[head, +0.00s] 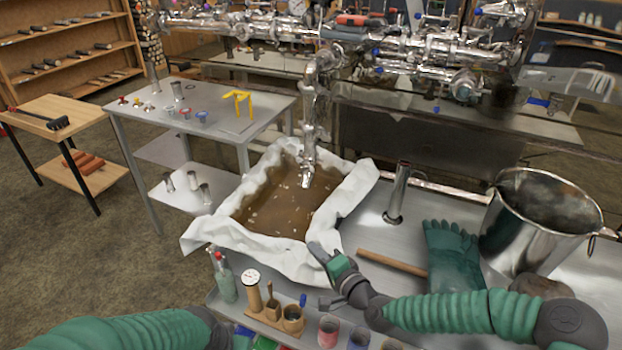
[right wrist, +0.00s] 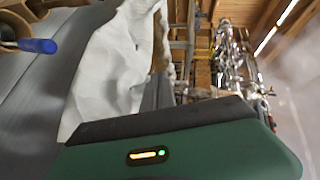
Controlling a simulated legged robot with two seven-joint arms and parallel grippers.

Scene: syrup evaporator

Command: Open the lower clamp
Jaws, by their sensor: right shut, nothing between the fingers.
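A shiny metal pipe (head: 309,130) drops from the pipework (head: 400,48) to a spout over a cloth-lined pan (head: 345,205) of brown liquid. Rings or clamps on this pipe are too small to tell apart, so I cannot tell which is the lower clamp or whether it is open. My right gripper (head: 322,254) is shut and empty at the pan's front right edge, below and apart from the pipe. In the right wrist view its green body fills the bottom, with white cloth beyond. My left arm shows at the lower left; its gripper is out of view.
A metal pot (head: 540,222), a green glove (head: 453,258), a wooden stick (head: 392,262) and an upright metal tube (head: 397,192) occupy the table's right. A bottle (head: 224,280), a wooden holder (head: 272,312) and jars (head: 328,331) stand near the front. A side table (head: 215,115) holds small parts.

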